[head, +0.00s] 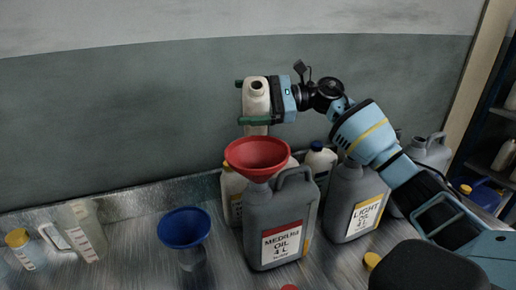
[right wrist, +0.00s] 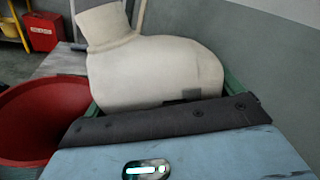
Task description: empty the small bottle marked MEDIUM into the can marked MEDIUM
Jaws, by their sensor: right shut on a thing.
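The grey can marked MEDIUM OIL 4 L (head: 281,222) stands upright on the metal bench. A red funnel (head: 257,153) sits at its top; it also shows in the right wrist view (right wrist: 35,120). My right gripper (head: 242,102) is shut on a small cream bottle (head: 256,98), held above the funnel. The bottle's open, uncapped mouth faces the head camera. In the right wrist view the bottle (right wrist: 155,70) fills the middle, its neck towards the upper left. No marking on it is readable. No oil stream shows. My left gripper is out of view.
A grey LIGHT OIL can (head: 355,203) stands right of the MEDIUM can, another grey can behind it. Cream bottles (head: 320,165) stand behind. A blue funnel (head: 184,228) stands to the left, with a clear container (head: 85,230) and yellow-capped bottle (head: 20,245) farther left. A wall rises behind.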

